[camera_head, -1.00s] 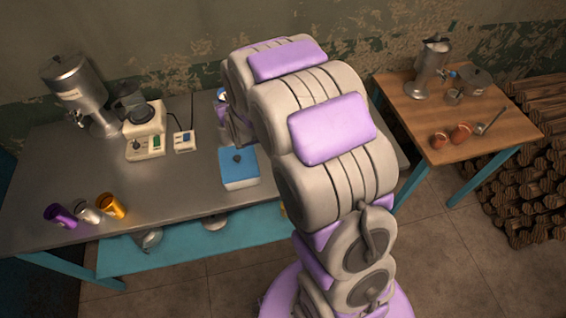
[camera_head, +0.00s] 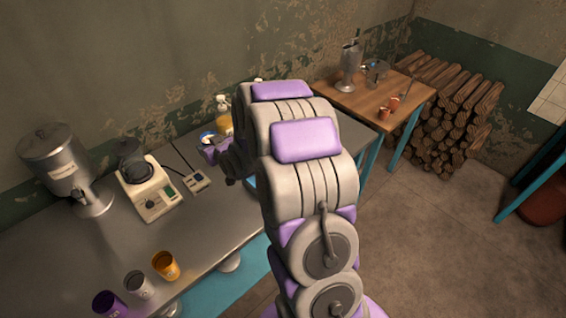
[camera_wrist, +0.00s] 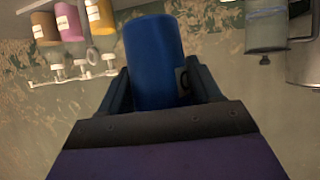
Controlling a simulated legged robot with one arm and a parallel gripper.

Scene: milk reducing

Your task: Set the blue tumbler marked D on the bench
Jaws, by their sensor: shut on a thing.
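The blue tumbler (camera_wrist: 154,62) fills the middle of the wrist view, between the two fingers of my gripper (camera_wrist: 163,88). A dark mark shows on its right side, partly covered by a finger, and I cannot read it. In the head view my gripper (camera_head: 210,150) is over the back part of the grey metal bench (camera_head: 215,220). The tumbler's rim (camera_head: 207,137) shows small there. I cannot tell whether its base touches the bench.
Purple (camera_head: 108,304), silver (camera_head: 138,285) and orange (camera_head: 166,265) tumblers stand at the bench's front. A steel urn (camera_head: 62,170), a cream appliance (camera_head: 150,190) and a small box (camera_head: 196,180) stand left of my gripper. A wooden table (camera_head: 375,100) is at the right.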

